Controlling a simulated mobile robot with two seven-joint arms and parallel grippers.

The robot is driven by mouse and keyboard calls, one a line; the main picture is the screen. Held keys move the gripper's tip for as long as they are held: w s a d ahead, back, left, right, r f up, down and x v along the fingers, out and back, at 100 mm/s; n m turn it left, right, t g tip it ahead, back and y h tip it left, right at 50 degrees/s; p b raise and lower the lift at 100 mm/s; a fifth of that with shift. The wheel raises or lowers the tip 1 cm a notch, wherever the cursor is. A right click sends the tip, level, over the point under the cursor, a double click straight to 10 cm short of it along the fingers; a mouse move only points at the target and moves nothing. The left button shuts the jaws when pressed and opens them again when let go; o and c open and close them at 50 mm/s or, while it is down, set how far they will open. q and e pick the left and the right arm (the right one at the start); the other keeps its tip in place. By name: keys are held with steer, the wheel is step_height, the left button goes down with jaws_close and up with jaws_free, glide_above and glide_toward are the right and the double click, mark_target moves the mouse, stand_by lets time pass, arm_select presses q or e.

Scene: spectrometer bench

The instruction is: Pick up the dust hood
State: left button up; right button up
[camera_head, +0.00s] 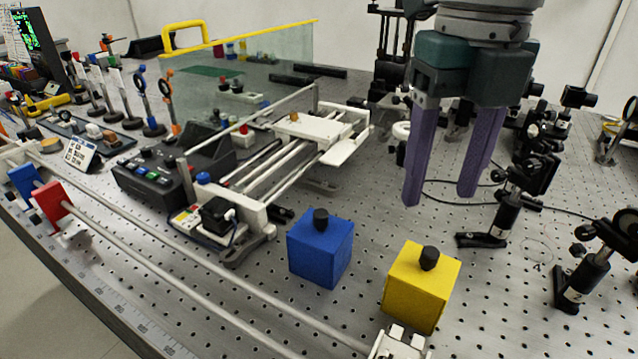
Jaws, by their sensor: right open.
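My right gripper (440,198) hangs from the top right, pointing down, with its two purple fingers apart and nothing between them. It is above the perforated bench, up and behind the two boxes in the picture. A blue box (320,250) with a black knob on top stands at the centre. A yellow box (421,288) with a similar knob stands to its right, closer to me. A clear panel (285,62) with a yellow top edge and yellow handle (185,37) stands at the back left. I cannot tell which of these is the dust hood. My left gripper is out of view.
A rail stage (290,150) and a black control box (165,180) lie left of the blue box. Black post mounts (508,212) stand at the right, with a thin cable on the bench. Long rods (190,268) run along the front edge.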

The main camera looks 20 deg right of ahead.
mark_target(432, 251)
steer(key=f, duration=0.2)
steer(key=shift+s+f, duration=0.3)
steer(key=shift+s, duration=0.05)
steer(key=f, duration=0.3)
steer(key=f+p, duration=0.1)
steer(key=f, duration=0.2)
steer(key=shift+s+d, duration=0.15)
steer(key=shift+d, duration=0.05)
jaws_close()
stand_by(0.8)
